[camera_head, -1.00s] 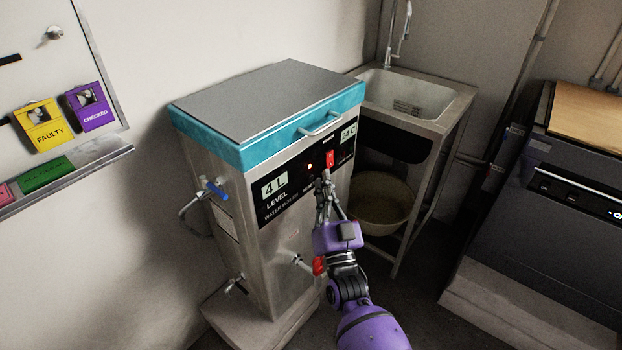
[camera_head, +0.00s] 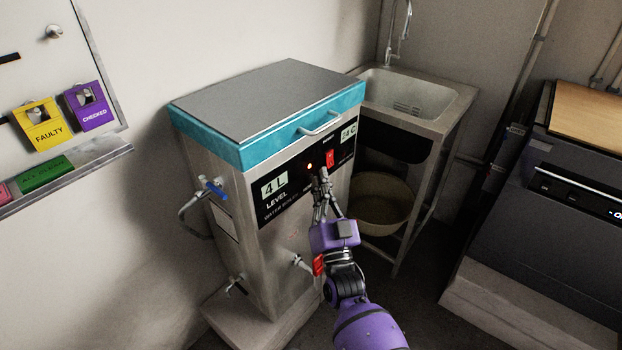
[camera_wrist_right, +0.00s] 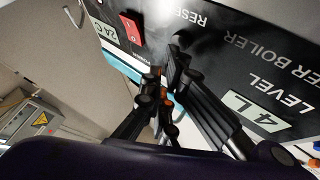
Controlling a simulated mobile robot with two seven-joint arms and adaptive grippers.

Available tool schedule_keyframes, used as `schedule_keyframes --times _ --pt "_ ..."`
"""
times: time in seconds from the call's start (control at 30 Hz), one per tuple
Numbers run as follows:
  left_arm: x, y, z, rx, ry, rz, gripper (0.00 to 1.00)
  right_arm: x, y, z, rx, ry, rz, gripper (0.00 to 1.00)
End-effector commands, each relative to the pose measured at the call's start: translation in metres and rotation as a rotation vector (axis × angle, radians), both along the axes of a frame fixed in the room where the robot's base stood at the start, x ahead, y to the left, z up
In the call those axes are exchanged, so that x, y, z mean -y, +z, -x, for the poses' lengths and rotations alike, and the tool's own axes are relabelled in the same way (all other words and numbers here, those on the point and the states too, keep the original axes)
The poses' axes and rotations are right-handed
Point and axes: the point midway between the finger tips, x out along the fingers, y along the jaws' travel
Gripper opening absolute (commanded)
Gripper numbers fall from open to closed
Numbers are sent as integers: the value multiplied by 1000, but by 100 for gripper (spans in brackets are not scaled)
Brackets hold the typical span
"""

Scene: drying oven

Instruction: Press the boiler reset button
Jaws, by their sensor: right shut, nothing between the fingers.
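The boiler (camera_head: 232,240) is a steel box with a teal-edged lid. Its black front panel (camera_head: 291,192) carries a small lit red light (camera_head: 309,165) and a red power switch (camera_head: 329,158). A dark round shape (camera_wrist_right: 183,39), likely the reset button, shows below that label, partly behind a fingertip. My right gripper (camera_head: 322,174) is shut and empty, its tips at the panel just below the light and switch; I cannot tell if they touch. My left gripper is not in view.
A lid handle (camera_head: 320,125) sticks out above the panel. A blue-handled valve (camera_head: 215,188) and a red-handled tap (camera_head: 318,264) project from the boiler. A sink (camera_head: 410,98) stands behind right, with a bucket (camera_head: 381,205) underneath. A dark machine (camera_head: 570,210) is at right.

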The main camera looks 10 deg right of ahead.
Motion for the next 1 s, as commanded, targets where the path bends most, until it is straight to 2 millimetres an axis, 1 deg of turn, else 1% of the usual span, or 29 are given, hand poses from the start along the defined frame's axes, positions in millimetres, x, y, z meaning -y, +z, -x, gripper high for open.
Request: schedule_keyframes --times 1.0 --pt "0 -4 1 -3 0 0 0 -6 0 -9 -1 1 -1 0"
